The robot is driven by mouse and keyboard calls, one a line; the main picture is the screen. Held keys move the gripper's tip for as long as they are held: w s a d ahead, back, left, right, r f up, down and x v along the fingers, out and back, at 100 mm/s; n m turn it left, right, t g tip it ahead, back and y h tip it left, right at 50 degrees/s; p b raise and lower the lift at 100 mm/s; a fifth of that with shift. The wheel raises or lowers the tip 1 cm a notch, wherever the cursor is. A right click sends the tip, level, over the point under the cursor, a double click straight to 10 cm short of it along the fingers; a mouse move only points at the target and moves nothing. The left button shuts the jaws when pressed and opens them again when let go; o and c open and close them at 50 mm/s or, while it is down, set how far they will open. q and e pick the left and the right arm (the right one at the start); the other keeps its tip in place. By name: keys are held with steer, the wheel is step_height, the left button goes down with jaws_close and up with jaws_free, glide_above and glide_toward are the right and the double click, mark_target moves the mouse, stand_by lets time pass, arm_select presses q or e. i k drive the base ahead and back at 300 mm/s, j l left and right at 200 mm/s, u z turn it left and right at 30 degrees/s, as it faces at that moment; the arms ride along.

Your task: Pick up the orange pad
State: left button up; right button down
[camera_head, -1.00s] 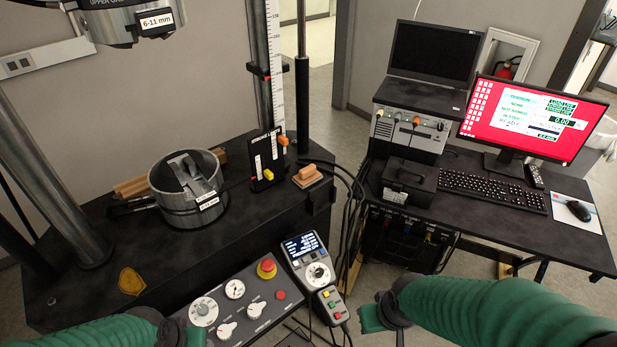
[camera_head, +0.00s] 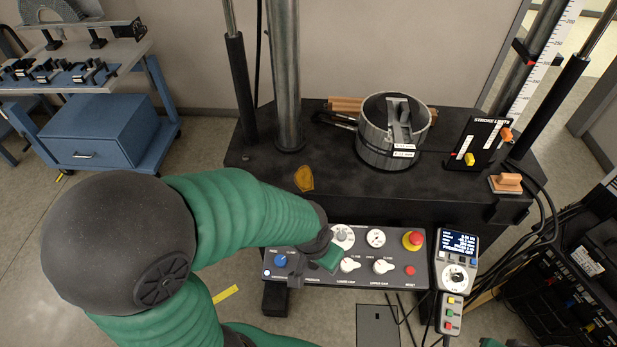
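A small orange-tan block with a raised grip (camera_head: 507,183) sits on the right front corner of the black machine table; it is the likeliest orange pad. A flat yellow-orange shield-shaped piece (camera_head: 304,178) lies at the table's front left edge. My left gripper (camera_head: 318,258) is in front of the table, over the left part of the control panel, well left of the block and apart from it. Its fingers are small and partly hidden, so their opening is unclear. Only a green sliver of my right arm (camera_head: 490,342) shows at the bottom edge; its gripper is not visible.
A grey metal ring fixture (camera_head: 393,140) stands on the table. A black stroke-limits stand (camera_head: 480,143) is just left of and behind the block. The control panel (camera_head: 345,262) and handheld pendant (camera_head: 456,262) are in front. Cables run down right of the block.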

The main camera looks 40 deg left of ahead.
mark_target(508, 183)
steer(key=u, duration=1)
steer(key=l+u, duration=0.45)
steer(key=l, duration=0.15)
steer(key=l+u, duration=0.45)
steer(key=l, duration=0.15)
steer(key=k+l+u, duration=0.2)
steer(key=l+u, duration=0.25)
steer(key=k+l, duration=0.05)
steer(key=l, duration=0.1)
